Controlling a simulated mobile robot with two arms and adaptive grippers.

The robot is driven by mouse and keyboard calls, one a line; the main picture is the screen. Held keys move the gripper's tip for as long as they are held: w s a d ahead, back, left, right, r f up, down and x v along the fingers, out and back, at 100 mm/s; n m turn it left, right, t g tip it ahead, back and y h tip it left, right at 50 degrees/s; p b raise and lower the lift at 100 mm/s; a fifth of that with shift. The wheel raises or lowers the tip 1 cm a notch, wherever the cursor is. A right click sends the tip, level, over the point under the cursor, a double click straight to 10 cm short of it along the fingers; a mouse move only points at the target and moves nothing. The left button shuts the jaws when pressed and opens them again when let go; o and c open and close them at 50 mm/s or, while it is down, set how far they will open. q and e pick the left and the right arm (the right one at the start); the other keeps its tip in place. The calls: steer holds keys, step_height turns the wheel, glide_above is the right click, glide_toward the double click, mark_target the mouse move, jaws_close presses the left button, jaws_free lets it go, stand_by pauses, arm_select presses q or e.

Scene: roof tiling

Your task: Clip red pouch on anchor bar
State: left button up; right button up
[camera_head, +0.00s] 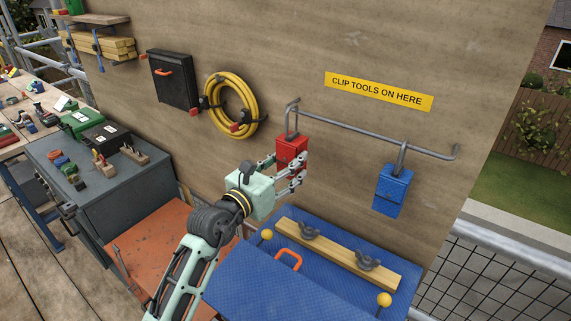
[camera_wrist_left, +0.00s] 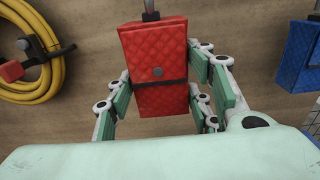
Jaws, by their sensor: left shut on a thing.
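The red pouch (camera_head: 291,148) hangs upright below a grey hook (camera_head: 290,119) at the left end of the grey anchor bar (camera_head: 375,136). I cannot tell whether the hook bears on the bar. My left gripper (camera_head: 289,166) is shut on the red pouch, with its fingers on both sides of it. In the left wrist view, the quilted red pouch (camera_wrist_left: 155,60) shows a dark strap and a round button; its hook is mostly cut off at the top. My right gripper is not in view.
A blue pouch (camera_head: 392,190) hangs on the bar's right part; the bar between the pouches is clear. A yellow sign (camera_head: 379,91) is above. A coiled yellow hose (camera_head: 253,104) hangs left. A blue box lid (camera_head: 265,286) and a wooden plank (camera_head: 335,252) lie below.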

arm_select(q)
steer(key=shift+s+r, duration=0.1)
steer(key=shift+r, duration=0.1)
stand_by(0.5)
steer(key=shift+w+d, duration=0.35)
steer(key=shift+w, duration=0.3)
steer(key=shift+w, duration=0.1)
steer(key=shift+w+d, duration=0.4)
steer(key=shift+w, duration=0.05)
steer(key=shift+w+d, duration=0.1)
steer(key=shift+w, duration=0.1)
stand_by(0.3)
steer(key=shift+w+d, duration=0.4)
steer(key=shift+w, duration=0.15)
steer(key=shift+w+p, duration=0.1)
steer(key=shift+p, duration=0.3)
stand_by(0.5)
